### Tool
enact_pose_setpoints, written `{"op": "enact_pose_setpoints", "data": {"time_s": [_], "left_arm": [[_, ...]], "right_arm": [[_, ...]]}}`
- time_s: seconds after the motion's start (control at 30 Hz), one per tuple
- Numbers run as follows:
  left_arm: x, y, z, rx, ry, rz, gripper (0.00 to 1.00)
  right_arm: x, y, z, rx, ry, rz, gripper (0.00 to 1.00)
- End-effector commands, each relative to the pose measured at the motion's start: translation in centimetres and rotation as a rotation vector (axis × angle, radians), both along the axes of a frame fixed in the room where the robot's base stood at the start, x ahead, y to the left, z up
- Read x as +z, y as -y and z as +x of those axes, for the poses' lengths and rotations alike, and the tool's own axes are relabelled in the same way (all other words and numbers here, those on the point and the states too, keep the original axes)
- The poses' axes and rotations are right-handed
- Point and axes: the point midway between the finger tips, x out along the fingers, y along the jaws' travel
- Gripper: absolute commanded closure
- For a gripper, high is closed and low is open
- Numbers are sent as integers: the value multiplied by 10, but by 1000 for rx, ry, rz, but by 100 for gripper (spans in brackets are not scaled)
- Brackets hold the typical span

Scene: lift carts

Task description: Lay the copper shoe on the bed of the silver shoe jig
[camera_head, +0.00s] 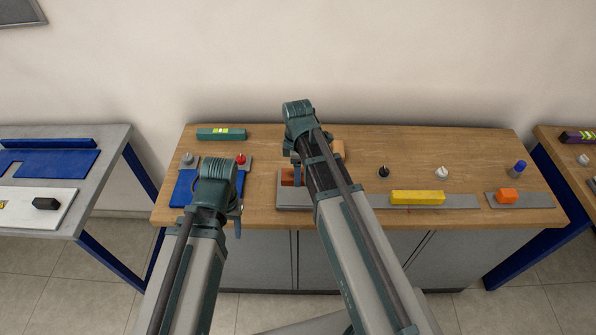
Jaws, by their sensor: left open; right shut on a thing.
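A copper-coloured block (287,177), which looks like the copper shoe, is at the middle left of the wooden bench. It sits at or just above a silver-grey jig (292,206) by the front edge. I cannot tell whether it touches the bed. My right gripper (296,170) points down and is shut on the copper shoe; my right arm hides part of the shoe and the jig. My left gripper (238,215) is open and empty, near the front edge, left of the jig.
A blue fixture (183,189) with grey and red knobs is behind my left gripper. A green bar (221,134) lies at the back left. A tan block (338,149) is partly behind my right arm. A yellow bar (417,197) and an orange block (507,195) lie on grey plates at right.

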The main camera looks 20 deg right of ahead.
Motion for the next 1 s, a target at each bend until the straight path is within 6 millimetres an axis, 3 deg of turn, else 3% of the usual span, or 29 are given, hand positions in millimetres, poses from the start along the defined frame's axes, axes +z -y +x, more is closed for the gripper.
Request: {"op": "enact_pose_setpoints", "data": {"time_s": [0.8, 1.0], "left_arm": [[-67, 0, 0, 1, 0, 0, 50], [-75, 0, 0, 1, 0, 0, 50]], "right_arm": [[-67, 0, 0, 0, 0, 0, 100], [-75, 0, 0, 0, 0, 0, 100]]}}
